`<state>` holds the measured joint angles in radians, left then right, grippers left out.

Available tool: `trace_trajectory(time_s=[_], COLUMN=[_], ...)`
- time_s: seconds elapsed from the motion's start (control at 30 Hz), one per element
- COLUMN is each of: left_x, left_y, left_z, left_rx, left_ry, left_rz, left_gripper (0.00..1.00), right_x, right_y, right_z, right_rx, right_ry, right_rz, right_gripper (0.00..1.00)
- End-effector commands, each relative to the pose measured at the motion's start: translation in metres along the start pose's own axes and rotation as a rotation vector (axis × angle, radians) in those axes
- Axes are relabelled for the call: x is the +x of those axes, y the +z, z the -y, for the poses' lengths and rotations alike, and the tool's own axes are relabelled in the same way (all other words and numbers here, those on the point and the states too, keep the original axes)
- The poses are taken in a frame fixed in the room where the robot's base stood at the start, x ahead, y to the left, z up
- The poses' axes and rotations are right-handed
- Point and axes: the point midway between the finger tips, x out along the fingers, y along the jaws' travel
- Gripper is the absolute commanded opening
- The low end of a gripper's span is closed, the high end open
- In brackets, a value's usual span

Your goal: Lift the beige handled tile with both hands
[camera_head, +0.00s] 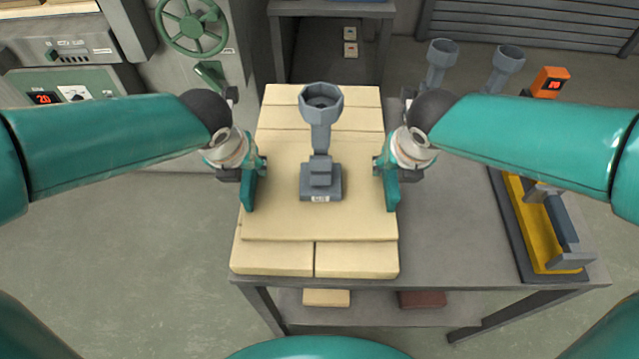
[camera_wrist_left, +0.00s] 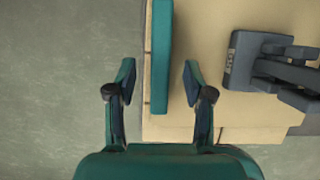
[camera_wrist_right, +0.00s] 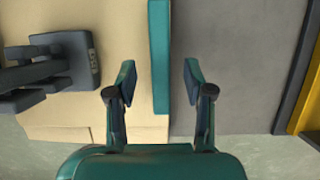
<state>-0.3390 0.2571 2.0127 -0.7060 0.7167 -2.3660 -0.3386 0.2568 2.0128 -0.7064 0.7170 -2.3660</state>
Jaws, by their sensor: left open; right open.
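The beige handled tile (camera_head: 275,215) lies flat on other beige slabs on the table. A teal bar handle stands along its left edge (camera_head: 249,190) and another along its right edge (camera_head: 391,192). My left gripper (camera_wrist_left: 159,70) is open, its fingers to either side of the left handle (camera_wrist_left: 161,50) in the left wrist view. My right gripper (camera_wrist_right: 159,70) is open, its fingers to either side of the right handle (camera_wrist_right: 159,50) in the right wrist view. Neither gripper is closed on a handle; the height gap is hard to tell.
A grey stand with an octagonal cup (camera_head: 321,105) stands upright on the tile's middle. Right of it, the grey table (camera_head: 450,230) carries two more grey cups (camera_head: 441,55), an orange display (camera_head: 551,82) and a yellow fixture (camera_head: 535,230). A green handwheel (camera_head: 192,25) is at back left.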

Motion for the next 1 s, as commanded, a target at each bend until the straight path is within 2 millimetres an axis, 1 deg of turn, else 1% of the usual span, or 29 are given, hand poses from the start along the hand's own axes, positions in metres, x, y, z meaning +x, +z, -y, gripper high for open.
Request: trace_trajectory(time_s=[0.03,0.1,0.23,0.4,0.67,0.9,0.97,1.0], left_x=[0.009,0.019,0.031,0.037,0.037,0.037,0.037,0.037], left_y=[-0.001,-0.001,0.0,0.0,0.0,0.0,0.0,0.0], left_z=[-0.001,0.0,0.0,0.001,0.001,0.001,0.001,0.001], left_rx=[0.001,0.0,0.0,0.002,0.002,0.002,0.002,0.002], left_ry=[0.002,0.001,0.001,-0.001,-0.001,-0.001,-0.001,-0.001], left_rz=[-0.005,-0.004,-0.003,0.0,0.0,0.0,0.0,0.0], left_gripper=[0.52,0.52,0.52,0.52,0.52,0.12,0.02,0.0], right_x=[0.009,0.019,0.031,0.037,0.037,0.037,0.037,0.037], right_y=[-0.001,-0.001,-0.001,-0.001,-0.001,0.0,0.0,0.0], right_z=[0.0,0.0,0.001,0.001,0.001,0.001,0.001,0.001], right_rx=[0.0,0.0,0.002,0.0,0.001,0.001,0.001,0.001], right_ry=[-0.001,-0.001,-0.001,0.0,0.0,0.0,0.0,0.0], right_rz=[-0.005,-0.004,-0.002,0.0,0.0,0.0,0.0,0.0], right_gripper=[0.52,0.52,0.52,0.52,0.52,0.12,0.02,0.0])
